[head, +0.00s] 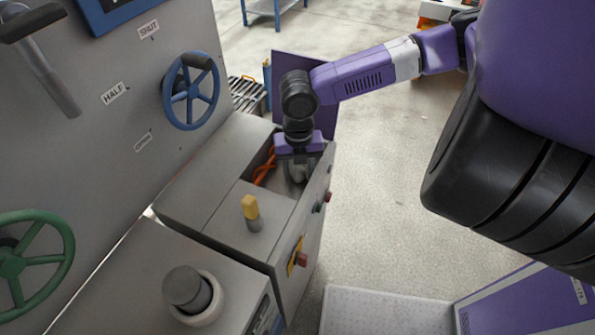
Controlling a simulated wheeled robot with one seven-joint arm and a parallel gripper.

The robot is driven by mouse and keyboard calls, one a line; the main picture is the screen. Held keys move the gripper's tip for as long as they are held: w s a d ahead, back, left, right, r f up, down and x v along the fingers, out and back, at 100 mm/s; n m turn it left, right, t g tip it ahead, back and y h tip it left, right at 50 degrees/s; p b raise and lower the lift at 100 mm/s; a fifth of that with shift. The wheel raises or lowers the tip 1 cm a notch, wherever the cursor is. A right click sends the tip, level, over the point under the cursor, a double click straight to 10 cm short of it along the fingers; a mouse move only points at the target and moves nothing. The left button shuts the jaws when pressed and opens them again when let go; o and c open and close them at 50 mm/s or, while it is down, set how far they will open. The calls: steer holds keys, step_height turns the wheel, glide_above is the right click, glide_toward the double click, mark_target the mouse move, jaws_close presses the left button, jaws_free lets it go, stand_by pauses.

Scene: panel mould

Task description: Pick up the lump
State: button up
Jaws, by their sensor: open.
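My gripper (297,172) points down into an open bay in the top of a grey cabinet (188,192). It is open, with its fingers inside the bay near the right wall. I cannot make out the lump for sure; the gripper and the bay walls hide much of the inside. A pale grey patch shows at the fingers, but I cannot tell whether it is the lump or part of my gripper. An orange cable-like thing (264,168) lies in the bay, left of the fingers.
A yellow-topped grey post (251,212) stands on the cabinet top. A grey cylinder in a pale ring (188,290) is nearer. Blue (191,92) and green (30,262) handwheels project from the panel at left. A dark purple panel stands behind my wrist.

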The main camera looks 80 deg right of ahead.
steer(key=shift+f, duration=0.55)
jaws_close()
steer(key=shift+r, duration=0.15)
